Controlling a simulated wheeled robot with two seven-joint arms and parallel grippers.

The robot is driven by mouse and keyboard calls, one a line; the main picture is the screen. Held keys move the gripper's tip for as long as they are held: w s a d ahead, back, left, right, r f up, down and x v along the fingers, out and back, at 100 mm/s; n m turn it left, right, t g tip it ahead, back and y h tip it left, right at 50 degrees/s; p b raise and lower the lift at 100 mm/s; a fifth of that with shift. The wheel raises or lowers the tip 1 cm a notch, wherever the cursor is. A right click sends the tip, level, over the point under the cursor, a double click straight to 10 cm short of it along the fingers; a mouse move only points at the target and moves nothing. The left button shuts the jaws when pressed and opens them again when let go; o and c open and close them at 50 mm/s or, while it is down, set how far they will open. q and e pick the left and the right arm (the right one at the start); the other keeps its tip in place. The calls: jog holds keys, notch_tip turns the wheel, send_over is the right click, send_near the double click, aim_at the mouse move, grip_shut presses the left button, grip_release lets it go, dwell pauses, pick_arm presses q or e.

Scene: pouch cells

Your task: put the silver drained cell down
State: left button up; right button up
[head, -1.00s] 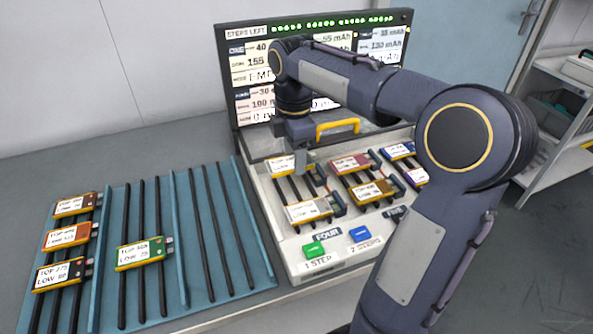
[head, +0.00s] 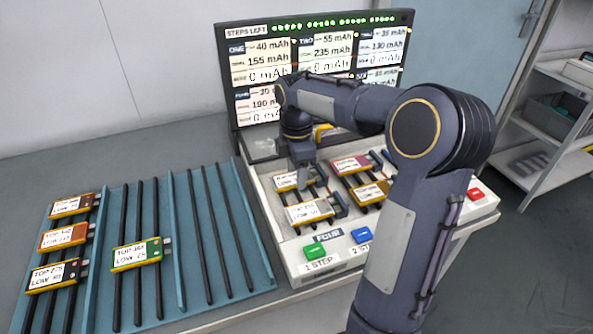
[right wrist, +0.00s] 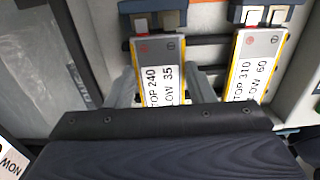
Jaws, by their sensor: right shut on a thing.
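My right gripper (head: 303,158) is over the back left bay of the white cycling station. It is shut on the silver cell (head: 286,181), a flat grey pouch with yellow edges and a white label. In the right wrist view the held cell (right wrist: 155,70) reads TOP 240, LOW 35, and lies between the fingers (right wrist: 162,85). Its tabs are at a dark connector block (right wrist: 150,8); whether they touch it I cannot tell. My left gripper is not in view.
A second silver cell (head: 308,212) lies in front of the held one. A blue rack (head: 233,240) at left bears several cells and has empty rails at its right. Green (head: 315,251), blue (head: 360,236) and red (head: 475,194) buttons line the station's front. A screen (head: 250,60) stands behind.

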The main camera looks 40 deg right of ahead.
jog(key=shift+s+a+f, duration=0.1)
jog(key=shift+s+f, duration=0.05)
jog(key=shift+f, duration=0.5)
jog(key=o, duration=0.9)
jog(key=shift+f+b, duration=0.15)
jog(key=shift+b, duration=0.15)
jog(key=shift+r+p, duration=0.3)
jog(key=shift+r, duration=0.25)
notch_tip(320, 180, up, 13)
jog(key=p, duration=0.3)
jog(key=shift+f, duration=0.2)
jog(key=shift+w, duration=0.2)
